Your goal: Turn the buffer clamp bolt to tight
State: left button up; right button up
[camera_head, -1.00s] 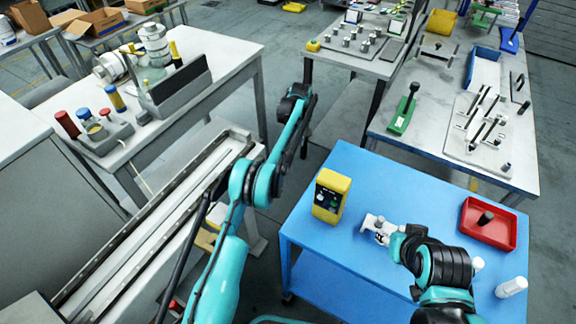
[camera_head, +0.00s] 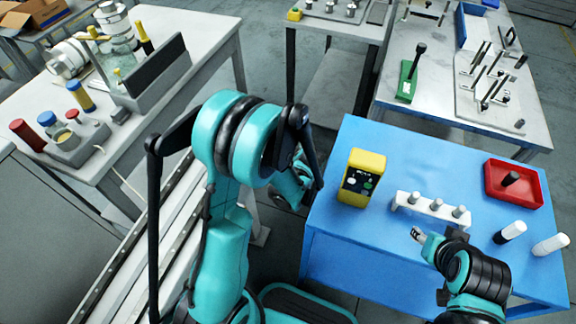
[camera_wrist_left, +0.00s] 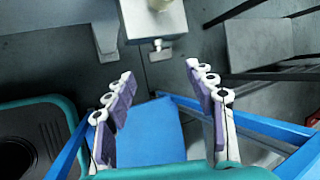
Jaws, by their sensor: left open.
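In the left wrist view, my left gripper (camera_wrist_left: 161,78) is open and empty, its purple-padded fingers wide apart. Beyond the fingertips, near the view's top middle, a small grey metal bolt-like piece with a flat cross head (camera_wrist_left: 160,50) hangs off the edge of a grey beam (camera_wrist_left: 155,22). It looks like the clamp bolt; it is apart from the fingers and its tightness cannot be told.
A long rail frame (camera_head: 130,260) runs left of my left arm. Blue table framing (camera_wrist_left: 262,128) lies close below the left gripper.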

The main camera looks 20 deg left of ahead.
notch_tip(320, 180, down, 3)
jog(key=b, duration=0.2)
jog(key=shift+b, duration=0.3)
pick_arm(q)
jog(key=x, duration=0.7)
jog(key=shift+d, duration=0.1)
